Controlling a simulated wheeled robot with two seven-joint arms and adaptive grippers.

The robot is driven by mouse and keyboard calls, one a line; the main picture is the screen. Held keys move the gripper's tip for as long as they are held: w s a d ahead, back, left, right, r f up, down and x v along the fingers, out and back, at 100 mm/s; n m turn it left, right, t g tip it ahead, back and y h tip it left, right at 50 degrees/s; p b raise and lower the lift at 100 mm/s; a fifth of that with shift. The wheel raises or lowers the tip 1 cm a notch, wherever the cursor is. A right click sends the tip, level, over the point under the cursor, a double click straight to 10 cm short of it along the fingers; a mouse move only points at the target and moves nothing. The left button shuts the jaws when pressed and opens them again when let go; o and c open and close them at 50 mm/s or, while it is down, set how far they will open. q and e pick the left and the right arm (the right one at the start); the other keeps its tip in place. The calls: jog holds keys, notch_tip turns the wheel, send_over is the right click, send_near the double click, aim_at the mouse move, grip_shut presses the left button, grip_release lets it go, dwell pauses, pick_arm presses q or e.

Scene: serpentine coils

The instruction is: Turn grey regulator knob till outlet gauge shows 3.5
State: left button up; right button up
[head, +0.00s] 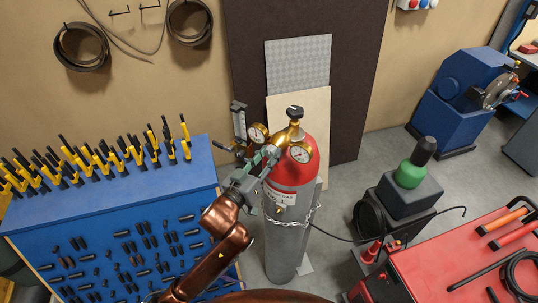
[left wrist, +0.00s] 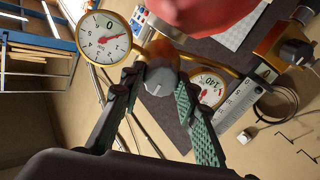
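The grey regulator knob (left wrist: 160,80) faces the left wrist camera, with a pale mark on its face. My left gripper (head: 262,162) reaches the regulator from the left. In the left wrist view its two fingertips (left wrist: 156,84) sit on either side of the knob, with no clear gap. One gauge (left wrist: 103,37), with a red needle, stands left of the knob; it also shows in the head view (head: 257,133). The second gauge (left wrist: 208,88) is partly hidden behind a finger and shows in the head view (head: 301,152). The exact readings are too small to tell. My right gripper is not in view.
The regulator tops a red and grey gas cylinder (head: 281,240) held by a chain (head: 300,221). A blue tool rack (head: 110,225) stands close on the left. A red cart (head: 450,262) and a dark unit with a green top (head: 410,175) stand on the right.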

pick_arm(q)
jog(key=c, duration=0.6)
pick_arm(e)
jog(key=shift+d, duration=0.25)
pick_arm(q)
jog(key=shift+m, duration=0.3)
jog(key=m, duration=0.3)
jog(key=shift+m, duration=0.3)
jog(key=m, duration=0.5)
jog(key=shift+m, duration=0.3)
jog(key=m, duration=0.5)
jog(key=shift+f+m, duration=0.1)
jog(key=shift+m, duration=0.3)
jog(key=m, duration=0.3)
jog(key=shift+h, duration=0.4)
jog(key=shift+f+m, duration=0.1)
jog(key=shift+m, duration=1.2)
